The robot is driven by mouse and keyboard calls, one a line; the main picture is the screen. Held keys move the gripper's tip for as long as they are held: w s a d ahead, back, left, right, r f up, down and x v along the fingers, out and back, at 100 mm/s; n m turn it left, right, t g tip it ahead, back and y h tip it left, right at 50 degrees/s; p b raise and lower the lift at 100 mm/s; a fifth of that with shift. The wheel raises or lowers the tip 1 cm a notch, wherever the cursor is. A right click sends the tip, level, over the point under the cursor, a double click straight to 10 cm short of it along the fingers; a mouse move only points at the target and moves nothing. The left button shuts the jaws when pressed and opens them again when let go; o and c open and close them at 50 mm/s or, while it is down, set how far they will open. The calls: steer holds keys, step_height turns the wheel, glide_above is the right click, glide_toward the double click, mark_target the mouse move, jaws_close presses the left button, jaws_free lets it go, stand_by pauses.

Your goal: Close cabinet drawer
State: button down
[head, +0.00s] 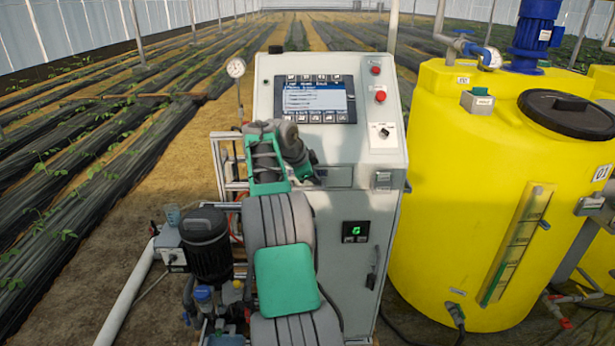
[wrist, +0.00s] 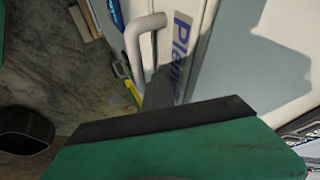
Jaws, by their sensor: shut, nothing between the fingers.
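The white control cabinet (head: 355,205) stands in the middle of the head view, with a lit screen on its sloped top. My arm covers its left part, so I cannot clearly make out the drawer or how far it is out. My gripper (head: 312,180) is at the cabinet's front, below the screen, mostly hidden by my arm. In the wrist view a pale bent handle (wrist: 146,35) stands out from a white panel (wrist: 195,65) with blue lettering. My gripper's dark fingers (wrist: 159,85) are shut and empty, close to this handle; I cannot tell if they touch it.
A large yellow tank (head: 475,180) with a blue motor (head: 537,35) stands right of the cabinet. A dark pump motor (head: 205,245) and white pipe (head: 128,292) are at the lower left. Planted rows with bare soil lie behind.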

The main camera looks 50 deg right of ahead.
steer(key=shift+w+d+r, duration=0.1)
steer(key=shift+w+r, duration=0.05)
steer(key=shift+r, duration=0.1)
